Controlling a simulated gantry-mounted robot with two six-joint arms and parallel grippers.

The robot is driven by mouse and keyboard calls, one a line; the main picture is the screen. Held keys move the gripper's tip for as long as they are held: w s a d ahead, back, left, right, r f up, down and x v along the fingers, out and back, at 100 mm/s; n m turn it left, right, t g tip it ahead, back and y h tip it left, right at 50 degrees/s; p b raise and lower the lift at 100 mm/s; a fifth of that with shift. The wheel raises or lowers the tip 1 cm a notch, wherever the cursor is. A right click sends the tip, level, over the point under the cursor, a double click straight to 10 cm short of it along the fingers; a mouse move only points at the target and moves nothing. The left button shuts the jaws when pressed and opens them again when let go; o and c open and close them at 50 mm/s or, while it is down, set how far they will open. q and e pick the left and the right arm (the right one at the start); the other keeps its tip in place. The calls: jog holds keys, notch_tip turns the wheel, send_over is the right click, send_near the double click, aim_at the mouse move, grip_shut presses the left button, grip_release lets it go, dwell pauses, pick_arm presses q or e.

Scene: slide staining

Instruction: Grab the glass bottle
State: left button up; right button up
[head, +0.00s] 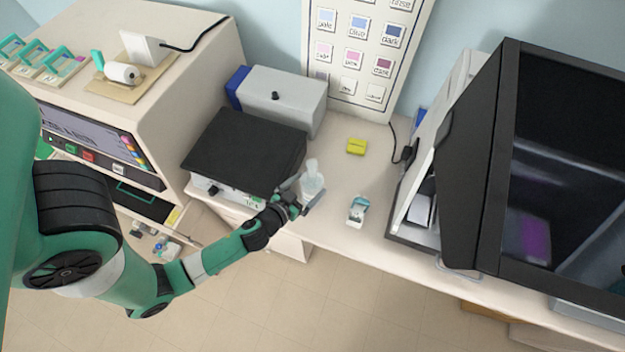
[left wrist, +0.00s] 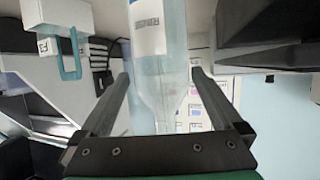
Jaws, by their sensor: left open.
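The glass bottle (head: 312,180) is clear and stands upright on the bench, just right of the black-topped device. In the left wrist view the bottle (left wrist: 162,75) fills the middle, appears upside down and carries a white label. My left gripper (head: 300,196) is at the bottle in the head view. In the left wrist view the two fingers of my left gripper (left wrist: 160,80) are spread, one on each side of the bottle. Gaps show beside the glass, so I see no firm contact. My right gripper is in neither view.
The black-topped device (head: 246,152) stands close left of the bottle. A grey box (head: 282,98) is behind it. A small white-and-teal holder (head: 357,211) and a yellow block (head: 357,147) are on the bench to the right. A large dark-screened machine (head: 560,160) fills the right side.

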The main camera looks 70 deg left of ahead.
pick_arm(q)
jog(key=shift+p+x, duration=0.35)
jog(key=shift+x, duration=2.75)
jog(key=shift+s, duration=0.1)
grip_shut()
